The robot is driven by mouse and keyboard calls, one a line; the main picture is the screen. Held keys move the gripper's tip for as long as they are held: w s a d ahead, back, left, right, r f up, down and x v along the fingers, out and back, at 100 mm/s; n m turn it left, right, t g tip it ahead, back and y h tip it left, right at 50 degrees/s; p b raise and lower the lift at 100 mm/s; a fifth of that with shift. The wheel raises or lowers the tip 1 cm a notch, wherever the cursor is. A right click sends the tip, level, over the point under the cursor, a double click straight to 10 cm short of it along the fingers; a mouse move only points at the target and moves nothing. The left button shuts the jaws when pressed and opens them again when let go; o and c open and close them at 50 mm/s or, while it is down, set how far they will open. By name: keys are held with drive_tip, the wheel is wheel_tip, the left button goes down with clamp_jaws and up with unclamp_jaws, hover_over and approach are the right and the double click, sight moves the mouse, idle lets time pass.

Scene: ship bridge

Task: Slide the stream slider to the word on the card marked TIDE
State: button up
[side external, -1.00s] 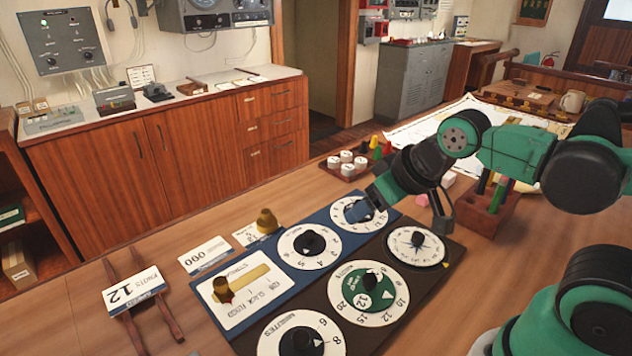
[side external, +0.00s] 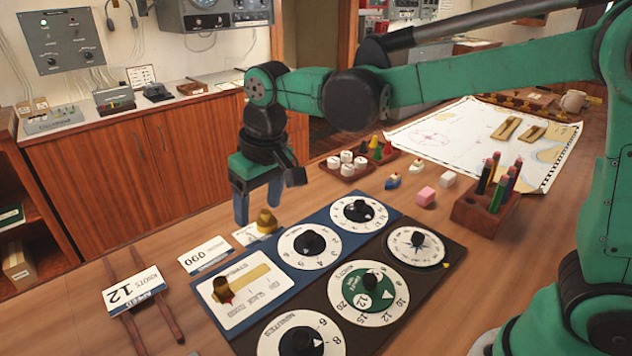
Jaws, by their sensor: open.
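The stream slider is a brass knob with a red mark (side external: 222,290), at the left end of a brass-coloured slot on a white plate (side external: 245,308). The plate is on the blue panel, and its small words, upside down here, are hard to read; SLACK and FLOOD seem to be among them. A white card (side external: 246,235) lies behind the panel, partly covered by a brass weight (side external: 267,222); its writing cannot be read, so I cannot tell whether it is the TIDE card. My gripper (side external: 257,202) is open and empty, pointing down near the weight, apart from the slider.
Dials (side external: 309,244) fill the rest of the blue and brown panels. A pen block (side external: 480,213), blocks and a chart (side external: 440,135) are at the right. The front-left table is clear.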

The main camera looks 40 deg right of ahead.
drive_tip(key=g, duration=0.2)
hover_over(220, 280)
drive_tip(key=shift+n+h, duration=0.3)
drive_tip(key=shift+h, duration=0.1)
wheel_tip(220, 280, down, 6)
drive_tip(key=shift+r, duration=0.15)
wheel_tip(220, 280, down, 6)
drive_tip(key=shift+r, duration=0.15)
clamp_jaws()
idle(0.6)
